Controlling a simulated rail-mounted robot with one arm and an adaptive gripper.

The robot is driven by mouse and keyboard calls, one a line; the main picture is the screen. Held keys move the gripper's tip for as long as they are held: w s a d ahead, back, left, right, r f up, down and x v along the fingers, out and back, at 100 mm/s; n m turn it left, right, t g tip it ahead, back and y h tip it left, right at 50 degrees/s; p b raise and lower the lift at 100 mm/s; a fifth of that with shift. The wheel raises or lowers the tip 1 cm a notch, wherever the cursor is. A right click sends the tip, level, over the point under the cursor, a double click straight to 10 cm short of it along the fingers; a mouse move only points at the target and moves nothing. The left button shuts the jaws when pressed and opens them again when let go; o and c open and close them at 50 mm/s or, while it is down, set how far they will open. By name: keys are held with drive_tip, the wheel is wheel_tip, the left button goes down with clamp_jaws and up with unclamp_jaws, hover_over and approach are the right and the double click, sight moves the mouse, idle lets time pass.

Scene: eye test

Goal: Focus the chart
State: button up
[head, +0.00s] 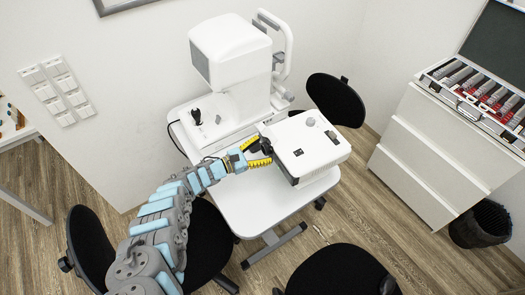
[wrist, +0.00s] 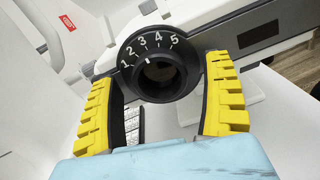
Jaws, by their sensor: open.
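The white box-shaped device (head: 312,147) stands on the white table (head: 255,212). A black focus ring (wrist: 128,72) around a lens, numbered 1 to 5, sticks out of it in the wrist view. My gripper (head: 254,153) is at the device's left side in the head view. Its yellow ridged fingers are open in the wrist view (wrist: 160,82), one on each side of the ring. The right finger looks very close to the ring; I cannot tell whether either touches it. No chart shows.
A large white eye instrument (head: 230,55) stands at the back of the table. Black stools (head: 338,97) surround the table. A white drawer cabinet (head: 425,150) with an open lens case (head: 480,95) stands at right, beside a black bin (head: 482,224).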

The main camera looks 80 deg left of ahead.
drive_tip(key=c, duration=1.2)
drive_tip(key=shift+m+p, duration=0.3)
drive_tip(key=shift+m, duration=0.2)
drive_tip(key=shift+f+m, duration=0.15)
drive_tip(key=shift+m, duration=0.65)
drive_tip(key=shift+m+b, duration=0.55)
drive_tip(key=shift+m, duration=0.45)
drive_tip(key=o, duration=1.2)
